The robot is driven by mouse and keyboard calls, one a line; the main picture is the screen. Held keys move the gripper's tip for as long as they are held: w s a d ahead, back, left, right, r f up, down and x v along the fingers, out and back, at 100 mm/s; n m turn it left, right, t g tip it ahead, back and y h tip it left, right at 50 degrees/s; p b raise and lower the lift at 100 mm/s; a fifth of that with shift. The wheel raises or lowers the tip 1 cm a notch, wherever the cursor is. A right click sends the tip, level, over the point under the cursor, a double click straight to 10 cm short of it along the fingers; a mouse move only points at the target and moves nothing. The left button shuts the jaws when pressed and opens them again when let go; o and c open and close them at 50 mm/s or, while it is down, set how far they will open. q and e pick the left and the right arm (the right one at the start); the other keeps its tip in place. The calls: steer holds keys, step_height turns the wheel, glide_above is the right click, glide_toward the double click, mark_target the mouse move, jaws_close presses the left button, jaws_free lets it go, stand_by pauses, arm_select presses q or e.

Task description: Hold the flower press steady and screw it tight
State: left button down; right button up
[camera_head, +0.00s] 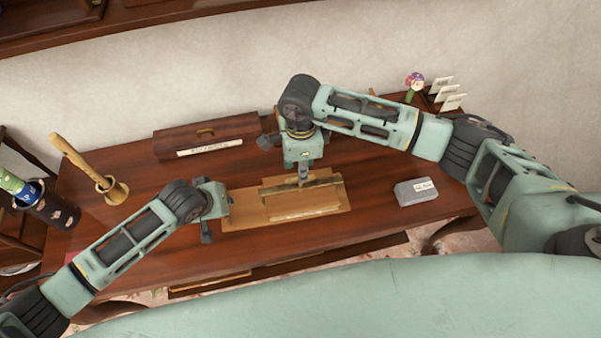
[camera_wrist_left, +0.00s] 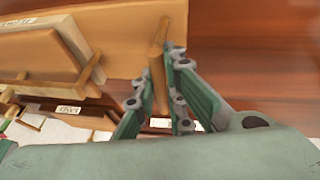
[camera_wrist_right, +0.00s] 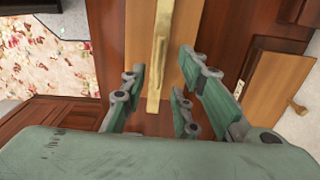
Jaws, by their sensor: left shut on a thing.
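The flower press lies flat on the desk in the head view. It has a wide tan base board (camera_head: 244,216), a smaller upper board (camera_head: 296,209) and a brass-coloured bar (camera_head: 326,183) across the top. My left gripper (camera_head: 226,201) is at the base board's left end. In the left wrist view it is shut on a slim wooden handle (camera_wrist_left: 157,70) at the board's edge. My right gripper (camera_head: 304,180) points down over the press's bar. In the right wrist view its fingers (camera_wrist_right: 163,98) are apart, with the bar (camera_wrist_right: 159,55) between and beyond them. Contact there cannot be told.
A grey labelled block (camera_head: 415,191) lies right of the press. A wooden box (camera_head: 208,136) is behind it. A mortar with pestle (camera_head: 112,190) stands left. Card holders (camera_head: 447,95) are at the back right. The desk (camera_head: 360,228) is bare at its front right.

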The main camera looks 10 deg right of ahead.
steer(key=shift+f, duration=1.8)
jaws_close()
